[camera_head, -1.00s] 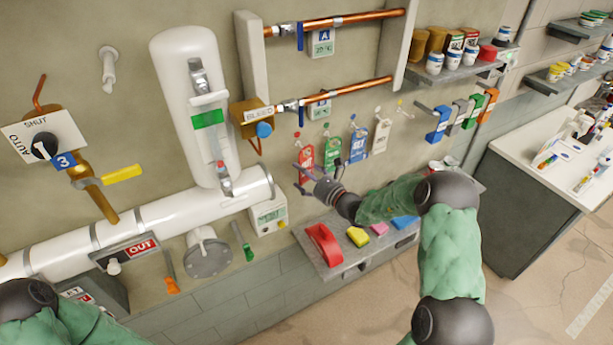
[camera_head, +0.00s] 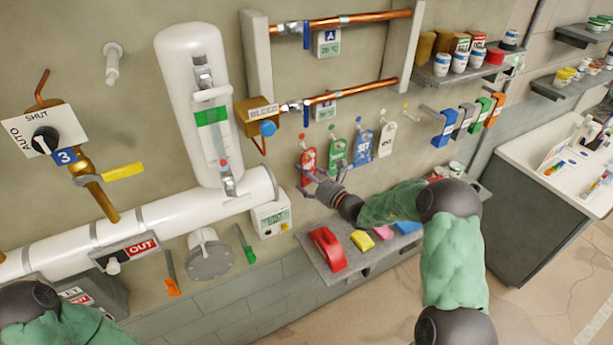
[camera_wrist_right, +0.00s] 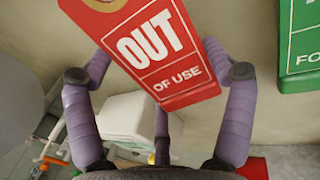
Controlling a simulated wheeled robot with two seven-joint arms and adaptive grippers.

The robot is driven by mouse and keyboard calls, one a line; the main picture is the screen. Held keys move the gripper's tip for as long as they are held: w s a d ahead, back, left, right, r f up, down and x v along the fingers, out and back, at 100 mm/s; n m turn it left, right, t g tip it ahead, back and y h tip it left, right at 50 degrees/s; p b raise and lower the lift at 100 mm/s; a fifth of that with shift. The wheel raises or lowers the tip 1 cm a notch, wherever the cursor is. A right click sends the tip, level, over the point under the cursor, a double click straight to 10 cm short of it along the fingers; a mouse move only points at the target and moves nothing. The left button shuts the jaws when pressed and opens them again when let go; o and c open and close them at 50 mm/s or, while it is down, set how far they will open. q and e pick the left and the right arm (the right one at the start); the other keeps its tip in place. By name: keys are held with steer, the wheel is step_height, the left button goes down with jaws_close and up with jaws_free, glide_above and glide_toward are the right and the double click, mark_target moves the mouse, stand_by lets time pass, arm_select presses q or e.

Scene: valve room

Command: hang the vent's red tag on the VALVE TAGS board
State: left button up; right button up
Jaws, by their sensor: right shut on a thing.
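A red tag (camera_head: 308,165) hangs at a wall peg, first in a row of tags, left of a green tag (camera_head: 336,152). In the right wrist view the red tag (camera_wrist_right: 160,50) reads OUT OF USE. My right gripper (camera_head: 307,181) is shut on the red tag's lower part; its fingers (camera_wrist_right: 160,78) stand around the tag's lower end. A second red OUT plate (camera_head: 139,247) is on the white pipe. I cannot read any VALVE TAGS lettering. My left gripper is out of view; only part of my left arm shows at the lower left.
Blue (camera_head: 361,145) and white (camera_head: 386,138) tags hang right of the green one. A grey shelf (camera_head: 318,270) below my right gripper holds a red object (camera_head: 327,249) and coloured blocks. The BLEED valve (camera_head: 262,113) and white pipe (camera_head: 190,208) are to the left.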

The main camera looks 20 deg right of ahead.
steer(key=o, duration=0.7)
steer(key=v, duration=1.2)
